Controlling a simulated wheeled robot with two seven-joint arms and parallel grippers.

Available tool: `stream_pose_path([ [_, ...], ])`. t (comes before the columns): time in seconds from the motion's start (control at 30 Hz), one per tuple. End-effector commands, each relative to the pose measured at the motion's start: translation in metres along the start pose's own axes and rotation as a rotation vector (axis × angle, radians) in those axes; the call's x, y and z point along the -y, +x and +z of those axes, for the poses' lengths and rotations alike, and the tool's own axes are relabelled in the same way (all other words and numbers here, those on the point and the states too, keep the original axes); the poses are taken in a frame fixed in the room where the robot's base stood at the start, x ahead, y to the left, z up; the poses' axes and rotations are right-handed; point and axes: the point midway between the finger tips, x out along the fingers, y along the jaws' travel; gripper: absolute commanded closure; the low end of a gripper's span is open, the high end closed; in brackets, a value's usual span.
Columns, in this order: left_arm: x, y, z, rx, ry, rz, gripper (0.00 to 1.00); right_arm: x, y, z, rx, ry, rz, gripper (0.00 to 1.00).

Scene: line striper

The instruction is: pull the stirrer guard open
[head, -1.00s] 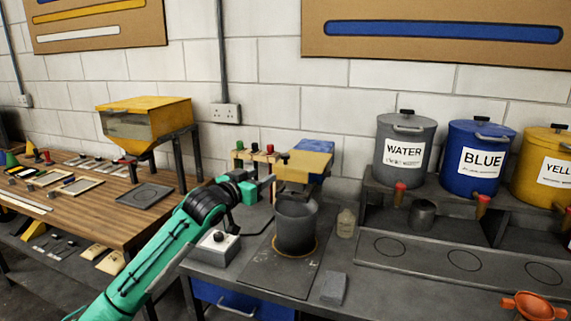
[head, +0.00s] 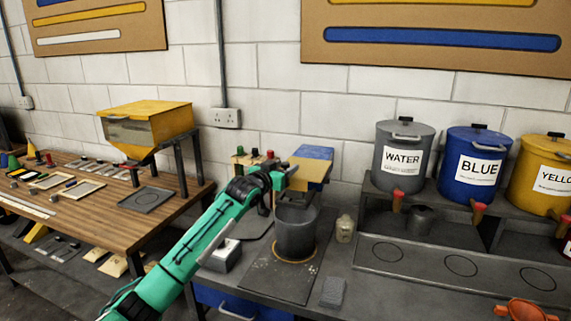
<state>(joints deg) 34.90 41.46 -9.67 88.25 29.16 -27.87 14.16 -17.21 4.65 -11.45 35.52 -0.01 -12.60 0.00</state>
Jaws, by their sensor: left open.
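The stirrer stands against the wall behind the grey pot (head: 295,236). It has a blue top (head: 315,152), and a yellow panel (head: 312,172) on its front, which I take to be the guard. My left gripper (head: 288,172) is open at the left edge of the yellow panel. The panel's dark knob is hidden by the gripper, and I cannot tell whether the fingers touch it. The pot stands upright on a dark plate below the panel. My right gripper is not in view.
A small jar (head: 344,228) stands right of the pot, and a grey block (head: 332,292) lies at the bench front. Water (head: 403,160), blue (head: 473,168) and yellow (head: 540,178) tanks stand on a shelf at right.

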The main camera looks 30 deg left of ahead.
Motion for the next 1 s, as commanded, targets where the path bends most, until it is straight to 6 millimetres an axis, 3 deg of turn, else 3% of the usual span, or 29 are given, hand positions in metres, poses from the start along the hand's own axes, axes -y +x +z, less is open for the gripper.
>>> stream_pose_path([
  [0.43, -0.0007, 0.0100, 0.0005, 0.000, 0.000, 0.001, 0.53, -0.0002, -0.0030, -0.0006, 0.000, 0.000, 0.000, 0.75],
  [0.47, -0.0007, 0.0099, 0.0005, 0.001, 0.000, 0.001, 0.55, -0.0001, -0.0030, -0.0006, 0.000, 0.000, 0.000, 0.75],
  [0.7, -0.0005, 0.0098, 0.0005, 0.001, 0.000, 0.001, 1.00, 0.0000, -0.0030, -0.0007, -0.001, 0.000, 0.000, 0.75],
  [1.0, -0.0023, 0.0092, 0.0012, 0.001, -0.001, -0.009, 1.00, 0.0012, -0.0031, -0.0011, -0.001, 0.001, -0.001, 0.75],
])
